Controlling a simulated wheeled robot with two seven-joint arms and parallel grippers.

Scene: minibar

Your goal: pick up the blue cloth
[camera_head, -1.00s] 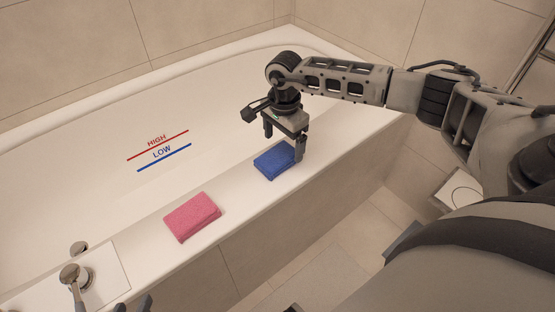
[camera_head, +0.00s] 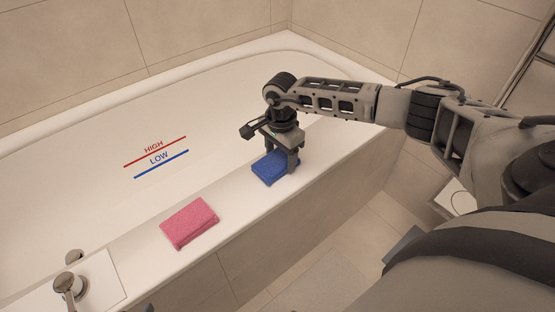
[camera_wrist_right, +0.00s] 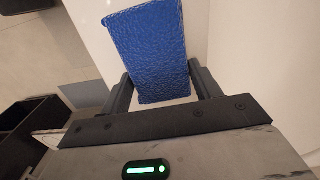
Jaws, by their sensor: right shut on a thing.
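The blue cloth (camera_head: 273,170) is a folded block on the front rim of the bathtub. It also shows in the right wrist view (camera_wrist_right: 150,50), between the two fingers. My right gripper (camera_head: 282,163) comes down over the cloth from above and is shut on it, one finger on each side. In the head view the gripper hides part of the cloth, and I cannot tell whether the cloth is still touching the rim. My left gripper is not clearly in view.
A pink cloth (camera_head: 190,223) lies on the same rim, left of the blue one. The bathtub (camera_head: 240,217) has red HIGH and blue LOW lines on its inner wall. A metal tap (camera_head: 69,285) stands at the lower left. The rim between the cloths is clear.

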